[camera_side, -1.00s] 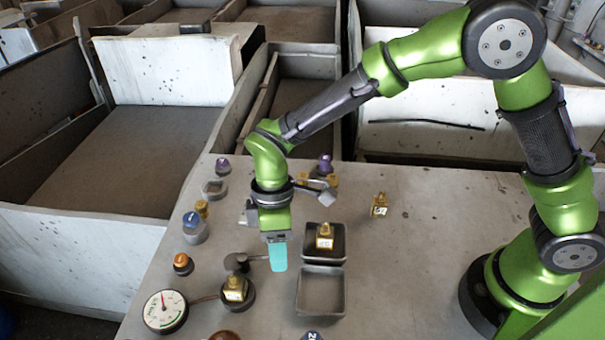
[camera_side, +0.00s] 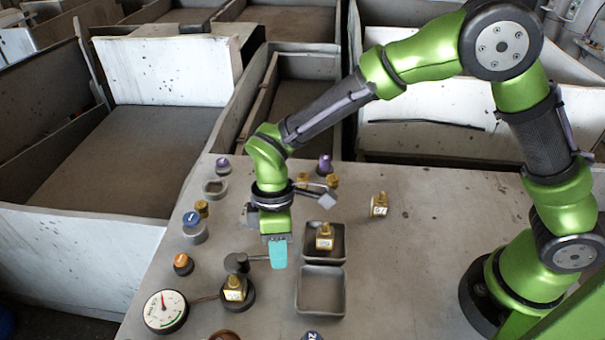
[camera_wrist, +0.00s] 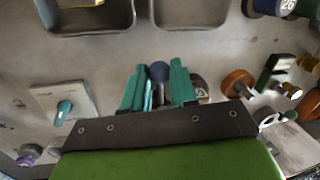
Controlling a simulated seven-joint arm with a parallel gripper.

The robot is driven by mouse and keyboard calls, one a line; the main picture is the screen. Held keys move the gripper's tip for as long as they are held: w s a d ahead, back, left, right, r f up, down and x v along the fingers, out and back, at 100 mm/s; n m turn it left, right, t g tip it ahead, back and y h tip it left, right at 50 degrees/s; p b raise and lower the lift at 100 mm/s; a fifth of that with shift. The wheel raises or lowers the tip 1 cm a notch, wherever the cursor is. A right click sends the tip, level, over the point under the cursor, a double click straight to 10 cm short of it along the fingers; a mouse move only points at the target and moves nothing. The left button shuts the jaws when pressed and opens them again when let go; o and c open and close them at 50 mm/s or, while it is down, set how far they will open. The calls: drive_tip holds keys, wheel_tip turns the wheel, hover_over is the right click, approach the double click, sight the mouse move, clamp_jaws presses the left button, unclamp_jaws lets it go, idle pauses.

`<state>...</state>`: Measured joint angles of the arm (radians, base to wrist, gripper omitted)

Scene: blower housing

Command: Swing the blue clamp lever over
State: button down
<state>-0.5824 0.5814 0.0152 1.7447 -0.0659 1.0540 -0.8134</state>
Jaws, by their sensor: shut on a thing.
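The clamp lever shows in the side view as a dark pivot post (camera_side: 236,263) with a thin arm reaching right to my gripper (camera_side: 278,256). In the wrist view its dark blue round knob (camera_wrist: 158,71) sits between the two teal fingers of my gripper (camera_wrist: 158,88). The fingers are shut on the lever end, one on each side. In the side view the near finger hides the knob. Left of the lever's end, a brass block (camera_side: 235,289) sits on a dark round base just below the pivot post.
A dark tray (camera_side: 341,257) holding a brass block and an empty grey tray (camera_side: 341,292) stand just right of my gripper. A dial gauge (camera_side: 165,311) is at front left. An orange-capped part (camera_side: 182,261) and a blue-capped part (camera_side: 193,226) stand left. The table at right is mostly clear.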

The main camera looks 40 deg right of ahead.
drive_tip(key=shift+w, duration=0.1)
drive_tip(key=w+n, duration=0.1)
drive_tip(key=d+n, duration=0.1)
drive_tip(key=n, duration=0.1)
drive_tip(key=shift+w+n+h, duration=0.3)
drive_tip(key=shift+w, duration=0.1)
drive_tip(key=w+n, duration=0.1)
drive_tip(key=n, duration=0.1)
drive_tip(key=w+n, duration=0.1)
drive_tip(key=n, duration=0.1)
drive_tip(key=shift+w+d+n+h, duration=0.1)
drive_tip(key=shift+w+n+h, duration=0.2)
drive_tip(key=shift+h, duration=0.1)
drive_tip(key=n, duration=0.1)
drive_tip(key=w+n, duration=0.2)
drive_tip(key=n, duration=0.1)
drive_tip(key=shift+w+a+h, duration=0.25)
drive_tip(key=shift+a+h, duration=0.05)
drive_tip(key=shift+h, duration=0.1)
drive_tip(key=shift+w+a+r+n+h, duration=0.15)
drive_tip(key=shift+w+a+n, duration=0.25)
drive_tip(key=shift+n, duration=0.6)
drive_tip(key=shift+w+a+f+n+h, duration=0.15)
drive_tip(key=shift+w+n, duration=0.3)
drive_tip(key=shift+n, duration=0.55)
drive_tip(key=shift+a+r, duration=0.1)
drive_tip(key=c, duration=0.9)
unclamp_jaws()
drive_tip(key=v, duration=1.6)
drive_tip(key=shift+r, duration=0.45)
